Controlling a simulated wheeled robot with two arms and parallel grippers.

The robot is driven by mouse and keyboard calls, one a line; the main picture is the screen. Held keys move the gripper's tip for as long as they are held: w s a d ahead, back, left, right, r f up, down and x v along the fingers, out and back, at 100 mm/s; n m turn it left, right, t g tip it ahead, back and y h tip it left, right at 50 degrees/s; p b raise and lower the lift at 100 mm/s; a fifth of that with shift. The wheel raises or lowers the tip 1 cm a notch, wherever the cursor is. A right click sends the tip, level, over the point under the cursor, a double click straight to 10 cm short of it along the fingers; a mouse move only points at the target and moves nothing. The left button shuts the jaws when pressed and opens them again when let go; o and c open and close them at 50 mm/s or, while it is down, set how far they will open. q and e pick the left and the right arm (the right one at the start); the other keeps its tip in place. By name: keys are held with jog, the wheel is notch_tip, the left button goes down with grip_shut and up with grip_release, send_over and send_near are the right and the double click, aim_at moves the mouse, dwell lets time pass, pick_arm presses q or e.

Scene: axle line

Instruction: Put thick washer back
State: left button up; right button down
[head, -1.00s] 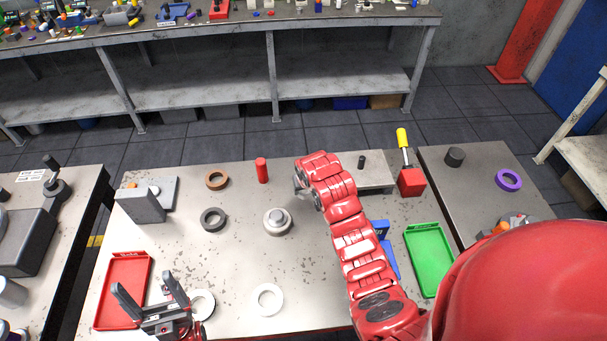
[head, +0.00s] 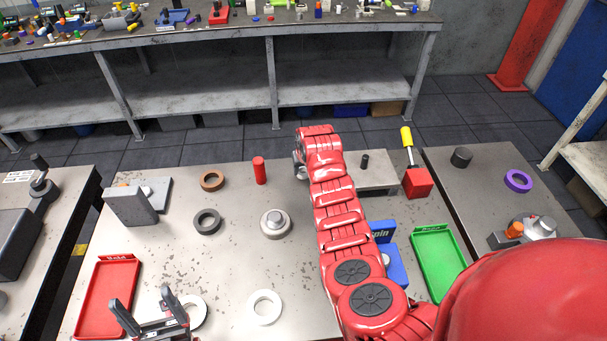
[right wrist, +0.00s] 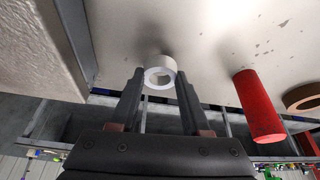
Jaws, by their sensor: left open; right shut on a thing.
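In the head view my right arm hides the washer and most of that gripper, left of the raised grey block (head: 375,178) and right of the red cylinder (head: 260,170). My left gripper (head: 142,300) is open and empty at the bottom left, partly over a white ring (head: 199,312).
A brown ring (head: 212,181), dark ring (head: 207,222), round silver part (head: 275,223) and another white ring (head: 253,307) lie on the table. A red tray (head: 98,300) is at left, a green tray (head: 440,262) at right. A red block (head: 418,183) holds a yellow-handled tool.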

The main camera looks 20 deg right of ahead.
jog(key=shift+f, duration=0.75)
jog(key=shift+f, duration=0.1)
jog(key=shift+c, duration=1.8)
grip_release()
